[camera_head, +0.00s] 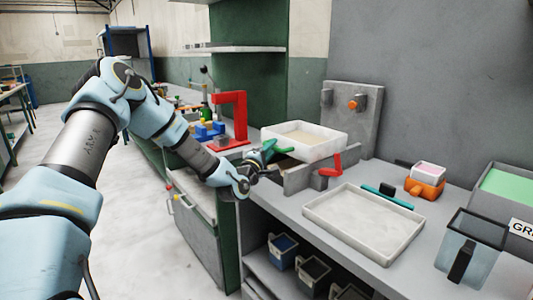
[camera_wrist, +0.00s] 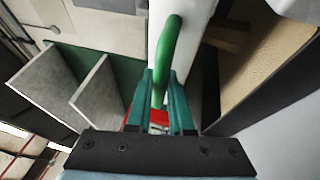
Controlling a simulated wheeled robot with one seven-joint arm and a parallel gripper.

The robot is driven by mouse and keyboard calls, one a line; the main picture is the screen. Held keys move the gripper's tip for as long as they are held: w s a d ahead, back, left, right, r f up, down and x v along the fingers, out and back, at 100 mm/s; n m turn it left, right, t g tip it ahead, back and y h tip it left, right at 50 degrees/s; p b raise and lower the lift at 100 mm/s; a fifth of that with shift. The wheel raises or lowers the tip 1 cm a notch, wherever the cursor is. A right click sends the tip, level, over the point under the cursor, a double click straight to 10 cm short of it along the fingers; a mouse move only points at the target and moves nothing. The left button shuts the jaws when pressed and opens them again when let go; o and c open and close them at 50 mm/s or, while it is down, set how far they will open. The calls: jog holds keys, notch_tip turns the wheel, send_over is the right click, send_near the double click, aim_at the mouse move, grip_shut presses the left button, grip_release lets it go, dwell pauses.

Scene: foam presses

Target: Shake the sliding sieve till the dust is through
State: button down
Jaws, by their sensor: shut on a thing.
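The sliding sieve (camera_head: 330,146) is a white, shallow box with a tan layer inside, at the back of the grey bench. In the wrist view its white wall (camera_wrist: 190,60) and tan inside (camera_wrist: 262,55) fill the upper right. A green handle (camera_wrist: 168,45) stands out from this wall. My gripper (camera_wrist: 160,85) is shut on the handle, with its teal fingers on either side of it. In the head view my gripper (camera_head: 259,155) is at the sieve's left end. The fingertips' contact is small and partly hidden there.
A grey frame with a red lever (camera_head: 331,166) stands right in front of the sieve. A shallow empty-looking tray (camera_head: 318,222) lies nearer.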

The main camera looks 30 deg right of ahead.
aim_at(284, 146)
jog(key=d+b, duration=0.1)
jog(key=d, duration=0.1)
jog(key=w+d+b, duration=0.1)
jog(key=d, duration=0.2)
jog(key=shift+d+f, duration=0.15)
jog(key=shift+f, duration=0.05)
jog(key=shift+d+r, duration=0.2)
jog(key=shift+r, duration=0.05)
jog(key=c, duration=0.8)
grip_release()
jog(key=shift+d, duration=0.1)
jog(key=shift+f, duration=0.1)
jog(key=b+v, duration=0.2)
jog(key=v, duration=0.8)
jog(key=shift+s+a+b, duration=0.15)
jog(key=shift+a+b, duration=0.2)
jog(key=shift+b, duration=0.05)
